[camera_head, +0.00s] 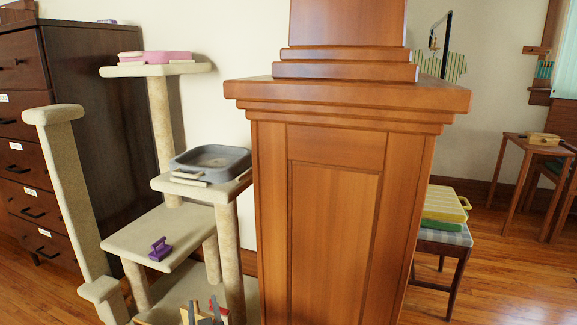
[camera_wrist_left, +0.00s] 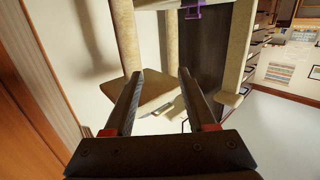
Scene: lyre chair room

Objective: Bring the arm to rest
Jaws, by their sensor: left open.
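My left gripper (camera_head: 204,311) shows at the bottom edge of the head view, low in front of the beige cat tree (camera_head: 158,232). In the left wrist view my left gripper (camera_wrist_left: 160,74) has its two dark fingers apart, with nothing between them. Beyond the fingers are the posts and a beige platform (camera_wrist_left: 150,90) of the cat tree. My right gripper is in neither view.
A large wooden pillar (camera_head: 335,230) stands close in the middle. A purple object (camera_head: 160,248) and a grey tray (camera_head: 210,160) sit on cat tree platforms. A dark drawer cabinet (camera_head: 95,120) is behind. Open floor (camera_head: 500,297) lies right, past a chair (camera_head: 445,237).

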